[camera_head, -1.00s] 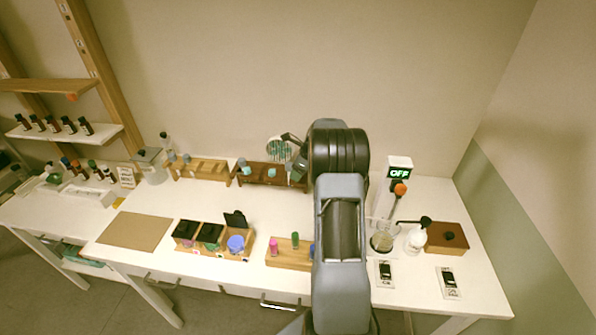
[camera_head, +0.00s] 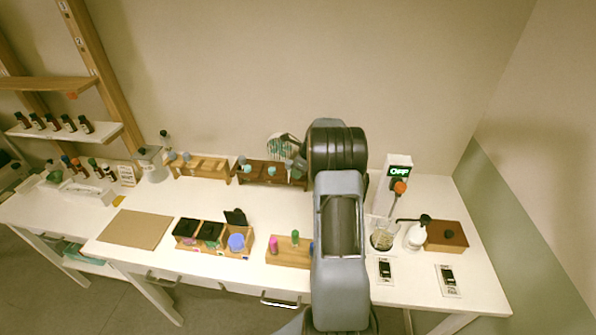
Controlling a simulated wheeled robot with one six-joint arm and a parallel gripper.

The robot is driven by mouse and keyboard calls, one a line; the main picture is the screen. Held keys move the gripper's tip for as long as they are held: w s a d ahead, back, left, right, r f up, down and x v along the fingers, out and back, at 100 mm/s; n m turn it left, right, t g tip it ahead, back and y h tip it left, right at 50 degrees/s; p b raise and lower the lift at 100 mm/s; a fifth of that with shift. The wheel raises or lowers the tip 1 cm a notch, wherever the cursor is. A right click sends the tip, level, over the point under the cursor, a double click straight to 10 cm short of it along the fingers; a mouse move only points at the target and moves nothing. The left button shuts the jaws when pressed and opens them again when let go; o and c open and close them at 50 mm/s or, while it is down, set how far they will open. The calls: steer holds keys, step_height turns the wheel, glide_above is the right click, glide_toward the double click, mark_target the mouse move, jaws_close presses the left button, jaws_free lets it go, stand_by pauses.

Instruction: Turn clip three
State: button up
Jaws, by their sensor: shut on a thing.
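My gripper (camera_head: 298,163) is small and partly hidden behind my arm's dark wrist joint, at the right end of the dark wooden rack (camera_head: 262,184) at the back. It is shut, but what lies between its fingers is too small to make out. The rack holds grey-green capped items (camera_head: 246,169). A pale round thing with green stripes (camera_head: 280,146) shows just above the rack, left of my wrist. I cannot tell which thing is clip three.
A lighter wooden rack (camera_head: 205,170) stands to the left. In front are a brown mat (camera_head: 134,231), a wooden box with black lids (camera_head: 212,247), and a wooden block (camera_head: 285,258) with pink and green pieces.

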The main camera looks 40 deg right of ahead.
steer(key=n+g+y, duration=0.1)
steer(key=n, duration=0.4)
steer(key=shift+w+d, duration=0.1)
steer(key=n+g+y, duration=0.1)
steer(key=n+g, duration=0.1)
steer(key=n, duration=0.2)
steer(key=shift+w, duration=0.1)
steer(key=n+g, duration=0.1)
steer(key=n, duration=0.3)
steer(key=shift+n+g, duration=0.4)
steer(key=shift+w+n+g+h, duration=0.1)
steer(key=shift+n+g+h, duration=0.4)
steer(key=shift+n, duration=1.5)
steer(key=shift+g, duration=0.3)
steer(key=o, duration=0.9)
